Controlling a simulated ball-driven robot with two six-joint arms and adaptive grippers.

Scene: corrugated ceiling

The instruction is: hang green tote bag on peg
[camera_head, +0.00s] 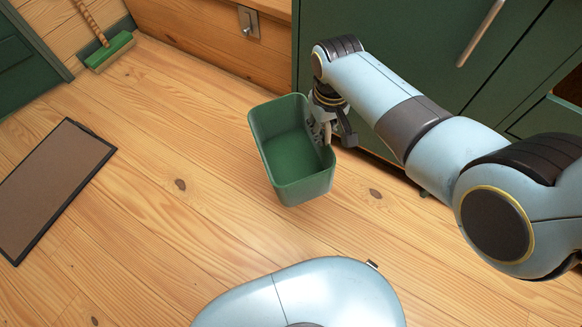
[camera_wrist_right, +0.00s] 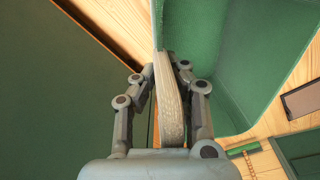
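The green tote bag (camera_head: 305,188) is open-topped and hangs in the air in front of the green cabinet in the head view. Its green side also fills the upper right of the wrist view (camera_wrist_right: 230,50). My right gripper (camera_head: 325,130) is at the bag's right side. In the wrist view its fingers (camera_wrist_right: 167,78) are shut on the bag's pale strap (camera_wrist_right: 171,105), one on each side. The peg (camera_head: 247,28) is a small metal piece on a plate on the wooden wall, up and left of the bag and apart from it. My left gripper is out of view.
Green cabinets (camera_head: 400,40) with a bar handle (camera_head: 481,33) stand close behind my right arm. A brown mat (camera_head: 50,185) with a dark rim lies on the left of the floor. A green broom (camera_head: 110,50) leans at the upper left. The floor between is clear.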

